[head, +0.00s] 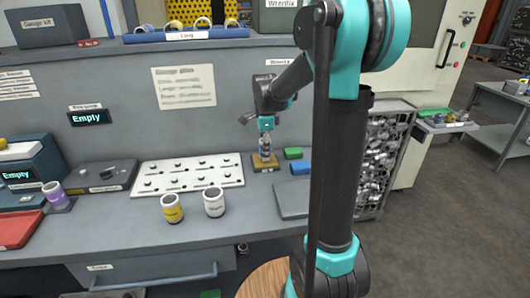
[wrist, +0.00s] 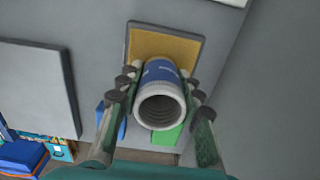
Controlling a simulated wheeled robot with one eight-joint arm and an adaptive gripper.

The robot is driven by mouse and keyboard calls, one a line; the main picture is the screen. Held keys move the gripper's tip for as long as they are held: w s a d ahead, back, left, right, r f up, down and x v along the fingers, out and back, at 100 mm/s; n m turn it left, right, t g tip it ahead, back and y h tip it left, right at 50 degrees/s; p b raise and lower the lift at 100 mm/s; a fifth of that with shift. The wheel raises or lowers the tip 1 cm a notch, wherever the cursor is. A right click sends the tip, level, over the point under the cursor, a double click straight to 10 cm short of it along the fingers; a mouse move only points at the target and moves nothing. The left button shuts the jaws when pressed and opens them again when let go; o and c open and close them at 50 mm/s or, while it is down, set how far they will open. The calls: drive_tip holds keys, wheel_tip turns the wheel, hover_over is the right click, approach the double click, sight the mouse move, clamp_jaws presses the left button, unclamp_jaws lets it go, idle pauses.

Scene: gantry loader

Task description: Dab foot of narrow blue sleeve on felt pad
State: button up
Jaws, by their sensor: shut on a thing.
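The narrow blue sleeve (head: 265,146) is a hollow grey-white tube with a blue band. It is upright in my gripper (head: 266,135), whose fingers are shut on its two sides. In the wrist view the sleeve (wrist: 161,95) shows its open, ridged mouth between the fingertips of my gripper (wrist: 161,93). The felt pad (head: 262,167) is a tan square in a dark frame on the bench, under the sleeve's foot. The pad also shows in the wrist view (wrist: 160,44), partly hidden by the sleeve. I cannot tell whether the foot touches it.
A green block (head: 293,153) and a blue block (head: 300,168) lie right of the pad. A white pegged board (head: 190,174) lies left. A yellow-banded cup (head: 172,209) and a white cup (head: 214,202) stand in front of the board. A flat grey plate (head: 290,202) lies nearer the bench front.

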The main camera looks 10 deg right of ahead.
wheel_tip(320, 180, up, 6)
drive_tip(key=shift+r, duration=0.25)
idle(0.5)
idle(0.5)
